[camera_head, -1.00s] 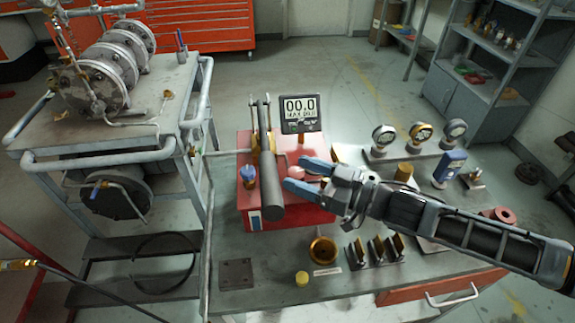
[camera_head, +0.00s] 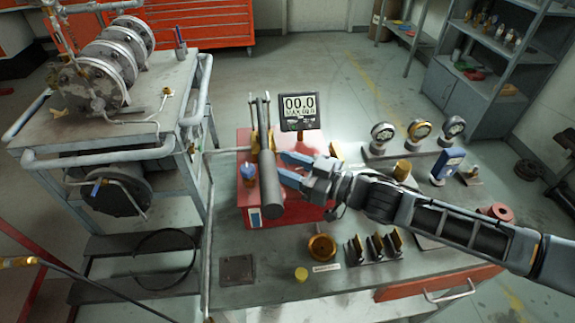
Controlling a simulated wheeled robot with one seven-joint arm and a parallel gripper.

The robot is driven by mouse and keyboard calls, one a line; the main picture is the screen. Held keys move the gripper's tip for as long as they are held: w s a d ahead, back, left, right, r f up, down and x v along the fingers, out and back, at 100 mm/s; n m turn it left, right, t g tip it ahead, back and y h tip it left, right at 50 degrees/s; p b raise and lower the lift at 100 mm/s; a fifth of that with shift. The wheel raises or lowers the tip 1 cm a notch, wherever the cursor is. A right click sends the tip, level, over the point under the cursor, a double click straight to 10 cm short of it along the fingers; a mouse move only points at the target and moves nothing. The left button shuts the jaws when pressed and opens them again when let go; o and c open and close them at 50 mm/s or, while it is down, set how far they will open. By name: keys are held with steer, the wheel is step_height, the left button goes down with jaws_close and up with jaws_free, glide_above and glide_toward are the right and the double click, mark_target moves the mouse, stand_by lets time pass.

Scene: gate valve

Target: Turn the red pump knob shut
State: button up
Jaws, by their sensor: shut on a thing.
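The red pump body (camera_head: 305,213) sits on the bench, with a dark cylindrical handle (camera_head: 270,185) and a blue-topped knob (camera_head: 248,171) on its left part. My gripper (camera_head: 284,167) is at the top of the pump, just right of the dark handle, with its blue fingers pointing left. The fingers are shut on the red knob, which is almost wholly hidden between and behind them. The gauge display (camera_head: 299,110) behind the pump reads 00.0.
Several dial gauges (camera_head: 420,131) and a blue meter (camera_head: 447,164) stand at the right of the bench. A brass ring (camera_head: 322,247), small metal blocks (camera_head: 375,247) and a yellow cap (camera_head: 301,274) lie in front. A pipe-framed cart (camera_head: 105,165) stands at left.

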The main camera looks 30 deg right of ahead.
steer(key=c, duration=0.3)
steer(key=shift+c, duration=0.2)
